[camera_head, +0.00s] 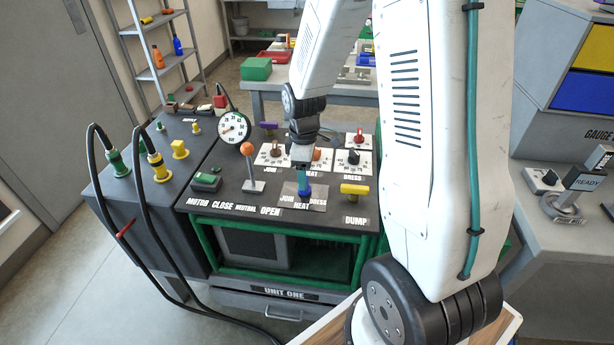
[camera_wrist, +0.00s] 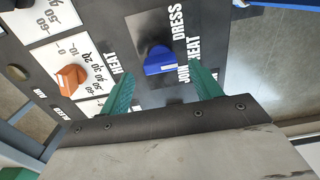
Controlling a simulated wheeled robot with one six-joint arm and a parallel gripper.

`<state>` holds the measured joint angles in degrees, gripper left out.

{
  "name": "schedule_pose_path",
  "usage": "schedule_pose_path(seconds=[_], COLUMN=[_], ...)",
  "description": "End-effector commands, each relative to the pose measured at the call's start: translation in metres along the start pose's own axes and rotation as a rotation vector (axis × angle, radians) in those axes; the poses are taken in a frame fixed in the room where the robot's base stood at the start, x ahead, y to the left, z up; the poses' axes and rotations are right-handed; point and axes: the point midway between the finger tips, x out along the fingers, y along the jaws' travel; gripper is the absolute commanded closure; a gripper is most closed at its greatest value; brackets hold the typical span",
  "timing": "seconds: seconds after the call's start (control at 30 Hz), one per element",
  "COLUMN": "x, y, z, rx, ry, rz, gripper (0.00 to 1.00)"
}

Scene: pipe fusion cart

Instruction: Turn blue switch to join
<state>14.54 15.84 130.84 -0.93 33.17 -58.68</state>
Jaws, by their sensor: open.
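The blue switch (camera_head: 305,193) sits on the front part of the cart's dark top panel, at a plate lettered JOIN, HEAT and DRESS. It also shows in the wrist view (camera_wrist: 158,61), where its handle lies roughly across the picture, its right end towards the HEAT and JOIN lettering. Exactly which word it points to is hard to tell. My gripper (camera_head: 303,176) is above the switch, pointing down. In the wrist view its green fingers (camera_wrist: 161,70) are spread apart, one on each side of the switch, with visible gaps. Nothing is held.
An orange-knobbed lever (camera_head: 250,165) stands left of the switch, and a yellow handle (camera_head: 354,189) lies to the right by DUMP. Behind are dials, including an orange knob (camera_wrist: 69,78), and a round gauge (camera_head: 233,128). Black hoses (camera_head: 140,215) hang at the left.

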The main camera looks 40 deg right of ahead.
Motion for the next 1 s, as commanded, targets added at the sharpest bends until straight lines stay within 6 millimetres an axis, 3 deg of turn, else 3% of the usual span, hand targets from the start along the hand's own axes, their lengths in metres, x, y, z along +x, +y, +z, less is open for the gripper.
schedule_pose_path(seconds=[0.2,0.5,0.67,1.0], x=[0.022,0.024,0.024,0.023], y=[0.000,0.000,0.000,0.001], z=[0.000,0.000,0.000,0.000], rx=[0.001,0.002,0.002,0.030], ry=[0.000,0.000,0.000,0.001], rz=[-0.001,0.000,0.001,0.001], gripper=[0.36,0.36,0.81,0.81])
